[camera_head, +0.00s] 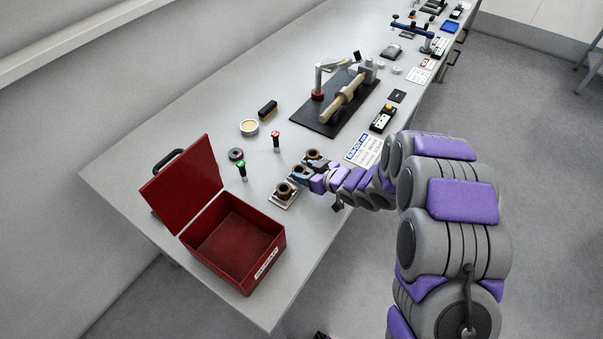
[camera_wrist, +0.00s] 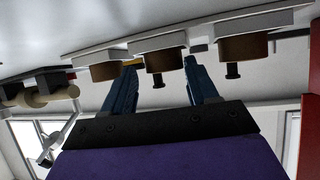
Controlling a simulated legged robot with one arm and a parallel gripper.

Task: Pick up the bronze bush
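A small light tray (camera_head: 281,205) near the front edge of the bench holds brown bronze bushes. One bush (camera_head: 285,189) stands at its near end and another bush (camera_head: 312,154) at its far end. My gripper (camera_head: 302,175) is over the tray between these two and partly hides the middle. The wrist view is upside down and shows three bushes on dark pegs. My open fingers there (camera_wrist: 161,78) are spread apart on either side of the middle bush (camera_wrist: 160,61). Whether they touch it is unclear.
An open red box (camera_head: 236,236) stands left of the tray. A green-topped pin (camera_head: 242,170) and a red-topped pin (camera_head: 276,141) stand behind the tray. A dark fixture plate (camera_head: 318,122) lies farther back, with a sign (camera_head: 363,149) nearer the edge.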

